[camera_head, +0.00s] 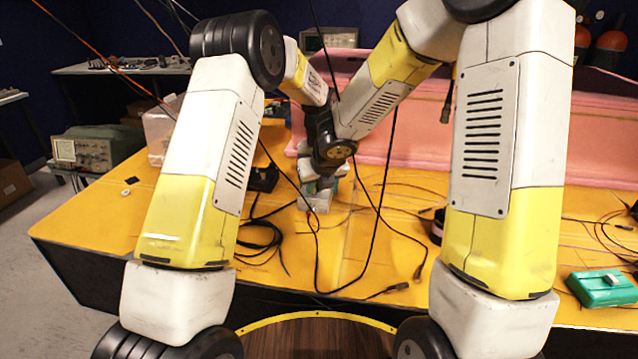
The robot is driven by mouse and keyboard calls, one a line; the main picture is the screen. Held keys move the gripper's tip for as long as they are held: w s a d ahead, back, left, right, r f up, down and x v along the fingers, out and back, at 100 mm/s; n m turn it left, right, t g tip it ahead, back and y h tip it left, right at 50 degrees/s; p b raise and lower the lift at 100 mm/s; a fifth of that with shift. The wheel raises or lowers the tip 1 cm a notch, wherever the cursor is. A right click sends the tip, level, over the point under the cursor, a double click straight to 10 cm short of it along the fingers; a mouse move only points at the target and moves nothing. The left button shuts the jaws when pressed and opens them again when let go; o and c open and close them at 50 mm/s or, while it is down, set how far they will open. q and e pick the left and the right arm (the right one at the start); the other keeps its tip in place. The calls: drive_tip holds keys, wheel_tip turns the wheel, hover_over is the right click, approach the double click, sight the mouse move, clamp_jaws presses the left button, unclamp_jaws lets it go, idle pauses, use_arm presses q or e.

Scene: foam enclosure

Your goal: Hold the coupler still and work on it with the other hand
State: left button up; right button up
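A small pale grey block with a teal part, which looks like the coupler (318,201), is on the yellow table near its middle. My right gripper (326,172) reaches down from the upper right, directly above and against this block. Its dark wrist hides the upper part of the block, and I cannot make out the gap between its fingers. My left arm comes in from the left and ends at a dark wrist beside the right one. The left gripper's fingers are hidden behind the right wrist.
Black cables (262,238) lie across the yellow table (100,215). Pink foam walls (420,120) stand behind. A green case (602,288) lies at the right, and a grey-green instrument (95,150) stands at the left. The table's left part is mostly clear.

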clamp_jaws()
drive_tip(key=shift+a+m+h, duration=0.25)
drive_tip(key=shift+m+h, duration=0.35)
drive_tip(key=shift+m, duration=0.4)
drive_tip(key=shift+d+m+h, duration=0.1)
drive_tip(key=shift+m+h, duration=0.4)
drive_tip(key=shift+m, duration=0.3)
